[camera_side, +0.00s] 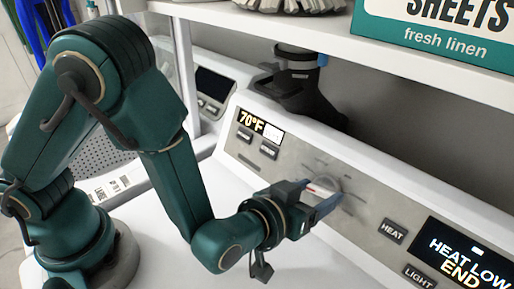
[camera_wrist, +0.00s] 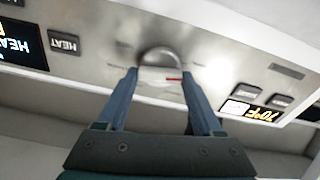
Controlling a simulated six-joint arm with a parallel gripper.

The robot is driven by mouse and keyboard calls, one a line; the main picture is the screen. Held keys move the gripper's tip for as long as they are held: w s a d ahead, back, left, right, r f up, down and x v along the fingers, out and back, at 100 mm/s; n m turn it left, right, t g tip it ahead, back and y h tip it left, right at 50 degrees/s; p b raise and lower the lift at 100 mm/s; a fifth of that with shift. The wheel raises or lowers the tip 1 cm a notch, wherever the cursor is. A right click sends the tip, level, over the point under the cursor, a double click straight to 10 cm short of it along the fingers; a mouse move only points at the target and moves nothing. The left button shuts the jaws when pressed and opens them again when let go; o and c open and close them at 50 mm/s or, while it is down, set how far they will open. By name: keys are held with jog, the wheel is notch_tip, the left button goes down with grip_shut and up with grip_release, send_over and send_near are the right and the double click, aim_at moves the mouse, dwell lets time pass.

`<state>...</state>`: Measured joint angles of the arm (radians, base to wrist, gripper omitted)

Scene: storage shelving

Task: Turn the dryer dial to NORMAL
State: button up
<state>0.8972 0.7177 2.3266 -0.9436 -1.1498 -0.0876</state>
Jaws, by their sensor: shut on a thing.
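The dryer dial (camera_wrist: 160,60) is a round grey metal knob on the sloped control panel (camera_side: 355,185). It has a pale grip bar with a red mark, which shows between my fingers in the wrist view. My gripper (camera_side: 322,192) reaches the dial from the front left, and its two blue-grey fingers are shut on the dial's grip bar. In the wrist view my gripper (camera_wrist: 160,75) has one finger on each side of the bar. The labels around the dial are faint and too blurred to read, so I cannot tell which setting the mark faces.
A HEAT button (camera_side: 392,231), a LIGHT button (camera_side: 419,276) and a display (camera_side: 465,258) reading "HEAT LOW END" lie right of the dial. A 70°F display (camera_side: 259,125) is left. A shelf (camera_side: 330,42) holding a dryer sheets box (camera_side: 440,30) overhangs the panel.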

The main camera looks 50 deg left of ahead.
jog(key=shift+n, duration=1.2)
jog(key=o, duration=1.4)
jog(key=shift+c, duration=0.2)
jog(key=shift+v, duration=2.5)
